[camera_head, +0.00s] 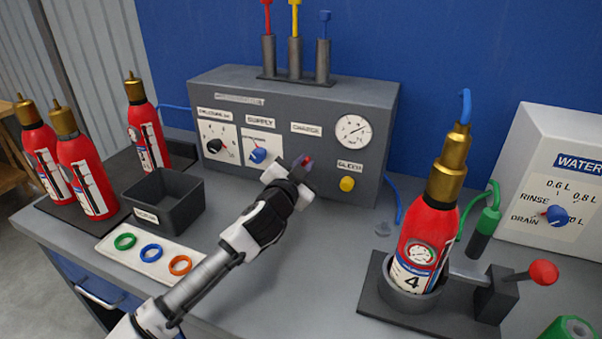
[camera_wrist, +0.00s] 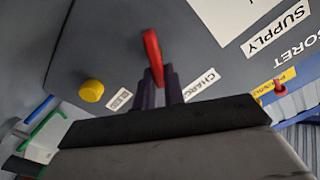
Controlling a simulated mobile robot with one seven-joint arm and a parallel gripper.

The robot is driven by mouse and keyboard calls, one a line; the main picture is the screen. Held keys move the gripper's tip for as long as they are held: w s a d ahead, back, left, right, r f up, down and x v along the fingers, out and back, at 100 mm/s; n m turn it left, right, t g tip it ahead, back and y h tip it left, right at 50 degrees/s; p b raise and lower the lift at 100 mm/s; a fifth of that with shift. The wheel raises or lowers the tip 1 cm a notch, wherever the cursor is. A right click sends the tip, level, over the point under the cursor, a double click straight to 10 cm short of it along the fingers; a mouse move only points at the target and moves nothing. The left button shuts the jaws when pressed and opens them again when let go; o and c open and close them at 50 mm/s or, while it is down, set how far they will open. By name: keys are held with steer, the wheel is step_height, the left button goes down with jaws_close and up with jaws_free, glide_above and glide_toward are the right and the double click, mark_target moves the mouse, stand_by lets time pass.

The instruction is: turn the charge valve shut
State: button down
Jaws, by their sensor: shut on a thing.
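The charge valve has a red handle (camera_head: 308,161) on the front of the grey charging panel (camera_head: 372,168), below the CHARGE label. My gripper (camera_head: 298,172) reaches the panel from the lower left and hides most of the valve. In the wrist view the red handle (camera_wrist: 152,55) stands up between the dark fingers of my gripper (camera_wrist: 158,85), which is shut on it. The handle's lower part and the valve's base are hidden by the fingers.
A yellow BLEED button (camera_head: 347,184) is right of my gripper, below a round gauge (camera_head: 353,131). A blue SUPPLY knob (camera_head: 258,155) is left. Extinguisher 4 (camera_head: 425,235) stands in a holder at right. A black bin (camera_head: 180,212) and coloured rings (camera_head: 151,252) lie left.

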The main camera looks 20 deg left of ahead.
steer(key=m+b, duration=0.2)
steer(key=m, duration=0.1)
steer(key=f+m+b, duration=0.1)
steer(key=m+b, duration=0.1)
steer(key=m, duration=0.2)
steer(key=d+m+b, duration=0.1)
steer(key=m+b, duration=0.1)
steer(key=m, duration=0.2)
steer(key=shift+f, duration=0.25)
stand_by(0.5)
steer(key=c, duration=1.5)
jaws_free()
steer(key=shift+s, duration=0.1)
steer(key=s, duration=0.4)
steer(key=s+b, duration=0.1)
steer(key=s, duration=0.4)
steer(key=s+b, duration=0.1)
steer(key=s, duration=0.3)
steer(key=shift+s+a, duration=0.3)
